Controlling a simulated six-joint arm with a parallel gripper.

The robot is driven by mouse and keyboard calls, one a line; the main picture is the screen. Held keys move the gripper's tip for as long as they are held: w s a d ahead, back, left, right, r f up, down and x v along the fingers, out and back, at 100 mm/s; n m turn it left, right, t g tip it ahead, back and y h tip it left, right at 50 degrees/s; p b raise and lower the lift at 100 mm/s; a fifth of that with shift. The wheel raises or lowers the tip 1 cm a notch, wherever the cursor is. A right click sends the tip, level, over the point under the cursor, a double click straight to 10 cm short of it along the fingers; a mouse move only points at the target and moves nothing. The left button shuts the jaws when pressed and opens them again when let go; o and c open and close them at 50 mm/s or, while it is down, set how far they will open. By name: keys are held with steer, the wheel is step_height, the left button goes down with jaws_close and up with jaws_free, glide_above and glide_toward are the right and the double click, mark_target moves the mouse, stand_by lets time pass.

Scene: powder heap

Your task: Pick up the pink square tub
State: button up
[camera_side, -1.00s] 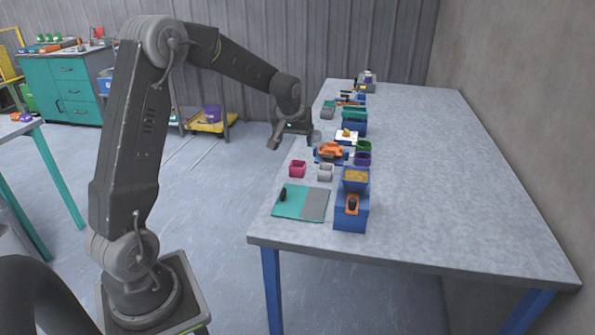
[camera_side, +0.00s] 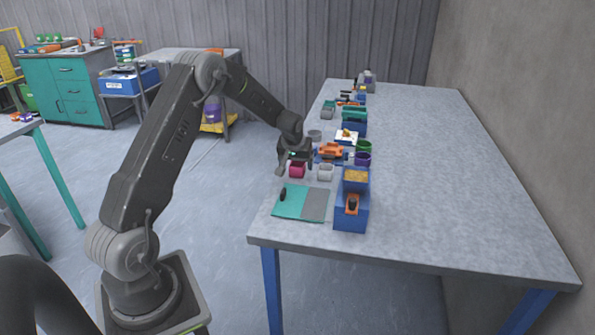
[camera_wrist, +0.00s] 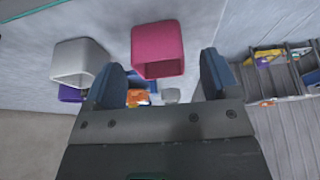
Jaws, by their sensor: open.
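The pink square tub (camera_side: 297,171) stands on the table near its left edge. In the wrist view the pink tub (camera_wrist: 157,50) shows its open top, in line with the gap between my fingers and a little beyond the tips. My gripper (camera_side: 295,165) is just above and beside the tub in the side view, and partly covers it. In the wrist view my gripper (camera_wrist: 158,80) is open and nothing is between its fingers. Whether a finger touches the tub cannot be told.
A white square tub (camera_side: 325,173) stands close to the right of the pink tub. It also shows in the wrist view (camera_wrist: 80,62), near one finger. Orange and blue items (camera_side: 331,150) lie behind. A green and grey mat (camera_side: 300,204) lies in front. The table's right side is clear.

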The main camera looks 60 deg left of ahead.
steer(key=shift+x, duration=1.3)
steer(key=shift+c, duration=0.5)
steer(key=c, duration=0.9)
